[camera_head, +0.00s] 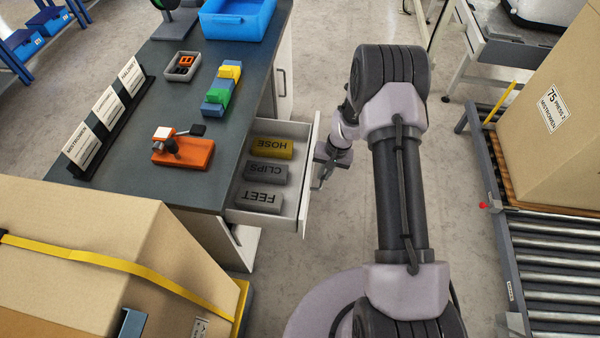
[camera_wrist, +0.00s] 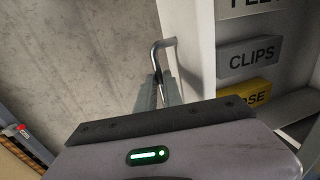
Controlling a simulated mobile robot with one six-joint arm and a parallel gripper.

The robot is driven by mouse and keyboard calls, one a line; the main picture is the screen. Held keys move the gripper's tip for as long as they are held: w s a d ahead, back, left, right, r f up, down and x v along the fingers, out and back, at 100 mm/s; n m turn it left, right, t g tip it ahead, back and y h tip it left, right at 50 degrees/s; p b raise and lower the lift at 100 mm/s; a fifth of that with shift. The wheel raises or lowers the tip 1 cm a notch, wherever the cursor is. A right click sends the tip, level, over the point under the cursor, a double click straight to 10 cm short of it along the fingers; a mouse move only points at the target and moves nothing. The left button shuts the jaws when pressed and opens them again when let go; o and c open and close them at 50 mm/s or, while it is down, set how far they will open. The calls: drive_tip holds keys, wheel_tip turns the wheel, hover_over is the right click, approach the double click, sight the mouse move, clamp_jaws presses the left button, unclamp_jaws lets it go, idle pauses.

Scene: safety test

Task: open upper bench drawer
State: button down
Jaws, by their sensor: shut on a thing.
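The upper bench drawer (camera_head: 262,220) is pulled out from the dark-topped bench (camera_head: 228,120). My gripper (camera_head: 317,182) is at the outer face of the drawer front. In the wrist view my gripper fingers (camera_wrist: 158,94) are shut on the metal bar handle (camera_wrist: 154,52) of the drawer. The CLIPS block (camera_wrist: 249,57) also shows there. The exact contact on the bar is partly hidden by the fingers.
On the bench stand a blue bin (camera_head: 238,18), a small parts tray (camera_head: 182,66), coloured blocks (camera_head: 221,90), an orange fixture (camera_head: 183,152) and a sign rack (camera_head: 108,112). A strapped carton (camera_head: 90,245) is at lower left. A roller conveyor (camera_head: 555,260) is at right. Floor right of the drawer is clear.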

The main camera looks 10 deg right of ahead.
drive_tip(key=s+d+b, duration=0.1)
drive_tip(key=s+d, duration=0.3)
drive_tip(key=d, duration=0.7)
drive_tip(key=shift+d+b, duration=0.2)
drive_tip(key=shift+b, duration=0.2)
drive_tip(key=c, duration=1.8)
unclamp_jaws()
drive_tip(key=shift+o, duration=0.2)
drive_tip(key=d+r+p, duration=0.1)
drive_tip(key=r+p, duration=0.1)
drive_tip(key=r, duration=0.6)
drive_tip(key=s+d+r+p, duration=0.1)
drive_tip(key=d+r+p, duration=0.1)
drive_tip(key=r, duration=0.7)
drive_tip(key=shift+p, duration=0.8)
drive_tip(key=shift+s+r, duration=0.1)
